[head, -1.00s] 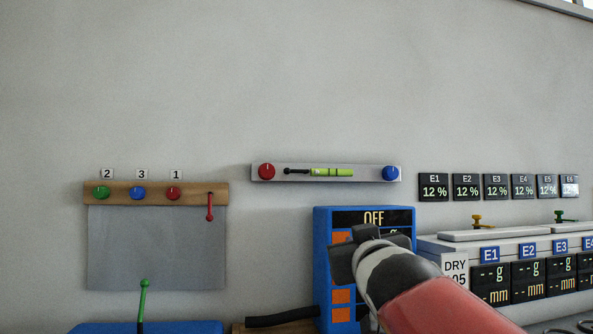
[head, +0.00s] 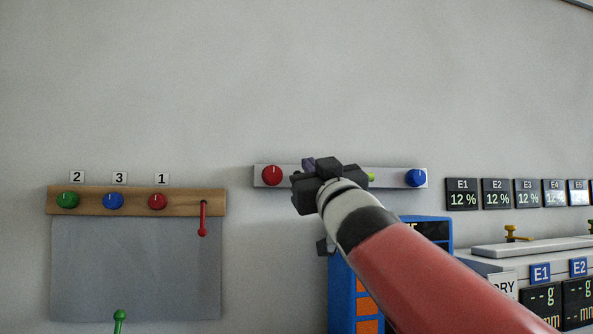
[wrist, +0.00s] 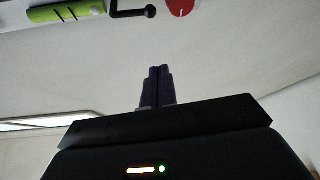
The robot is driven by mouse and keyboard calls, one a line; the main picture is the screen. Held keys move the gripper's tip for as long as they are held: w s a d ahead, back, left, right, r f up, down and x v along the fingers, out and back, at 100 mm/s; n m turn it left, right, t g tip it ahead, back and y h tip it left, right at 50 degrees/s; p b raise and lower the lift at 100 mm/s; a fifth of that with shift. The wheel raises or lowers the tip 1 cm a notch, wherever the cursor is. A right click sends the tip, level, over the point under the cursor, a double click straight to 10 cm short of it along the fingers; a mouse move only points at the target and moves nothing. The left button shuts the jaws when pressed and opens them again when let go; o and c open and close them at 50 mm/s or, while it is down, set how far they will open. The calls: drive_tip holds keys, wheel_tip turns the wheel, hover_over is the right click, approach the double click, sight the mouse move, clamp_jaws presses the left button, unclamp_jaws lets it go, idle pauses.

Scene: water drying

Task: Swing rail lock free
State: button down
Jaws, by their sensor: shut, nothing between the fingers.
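A light grey wall rail (head: 394,175) carries a red knob (head: 272,175) on its left and a blue knob (head: 416,178) on its right. A black cranked lever (wrist: 133,13) shows in the wrist view between a lime-green cylinder (wrist: 62,15) and the red knob. In the head view my arm hides the lever and most of the cylinder. A wooden rail (head: 130,203) at left has a red lever (head: 203,217) hanging down. I cannot tell which lever is the rail lock. My gripper (wrist: 157,75) is shut and empty, in front of the grey rail; its fingertips appear apart from the black lever.
A grey sheet (head: 135,270) hangs below the wooden rail. A blue cabinet (head: 444,235) stands below my arm. A bench with panels (head: 541,305) is at right under small displays (head: 461,194). The upper wall is clear.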

drive_tip(key=p+x, duration=0.3)
drive_tip(key=x, duration=0.7)
drive_tip(key=shift+w+d+f+b, duration=0.1)
drive_tip(key=shift+w+f+b, duration=0.1)
drive_tip(key=shift+f, duration=0.45)
drive_tip(key=shift+w+d+f+b, duration=0.1)
drive_tip(key=shift+f+b, duration=0.15)
drive_tip(key=shift+f, duration=0.4)
drive_tip(key=shift+w+d+f+b, duration=0.1)
drive_tip(key=shift+w+f+b, duration=0.1)
drive_tip(key=shift+f, duration=0.45)
drive_tip(key=shift+a, duration=0.2)
